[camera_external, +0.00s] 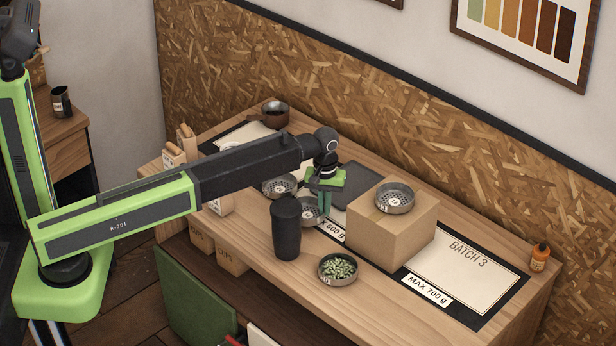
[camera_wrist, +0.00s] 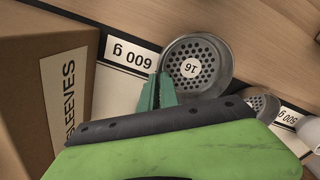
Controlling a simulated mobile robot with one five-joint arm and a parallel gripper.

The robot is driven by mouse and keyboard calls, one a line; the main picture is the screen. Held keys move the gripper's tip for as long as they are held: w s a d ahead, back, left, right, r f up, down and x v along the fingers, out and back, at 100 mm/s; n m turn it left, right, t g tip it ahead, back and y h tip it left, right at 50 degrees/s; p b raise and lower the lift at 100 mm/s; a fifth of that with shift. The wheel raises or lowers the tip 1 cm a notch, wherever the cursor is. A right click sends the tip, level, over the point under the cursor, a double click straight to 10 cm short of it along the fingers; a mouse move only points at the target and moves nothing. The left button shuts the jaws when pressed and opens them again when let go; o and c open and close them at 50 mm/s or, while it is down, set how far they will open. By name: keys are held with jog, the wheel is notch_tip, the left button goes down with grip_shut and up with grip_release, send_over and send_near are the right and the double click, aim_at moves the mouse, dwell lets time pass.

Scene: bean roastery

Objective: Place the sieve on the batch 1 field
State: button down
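A round grey metal sieve (camera_wrist: 194,66) marked 16 lies beside the 600 g label in the wrist view; it also shows below my gripper in the external view (camera_external: 308,212). My gripper (camera_external: 323,205) reaches down to its rim. Its green fingers (camera_wrist: 158,88) are close together at the rim in the wrist view; I cannot tell whether they clamp it. A second sieve (camera_external: 278,187) lies further left, near a 500 g label (camera_wrist: 290,119). Another sieve (camera_external: 395,199) stands on a cardboard box, and one (camera_external: 338,268) holds green beans. No batch 1 lettering is readable.
The cardboard box (camera_external: 388,236) stands right of my gripper, marked SLEEVES in the wrist view (camera_wrist: 40,100). A black tumbler (camera_external: 286,228) stands in front of the sieve. The batch 3 field (camera_external: 465,268) at right is bare. A dark pot (camera_external: 275,114) stands far left.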

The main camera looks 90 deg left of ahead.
notch_tip(320, 180, up, 9)
jog(key=p, duration=0.7)
jog(key=shift+f, duration=0.3)
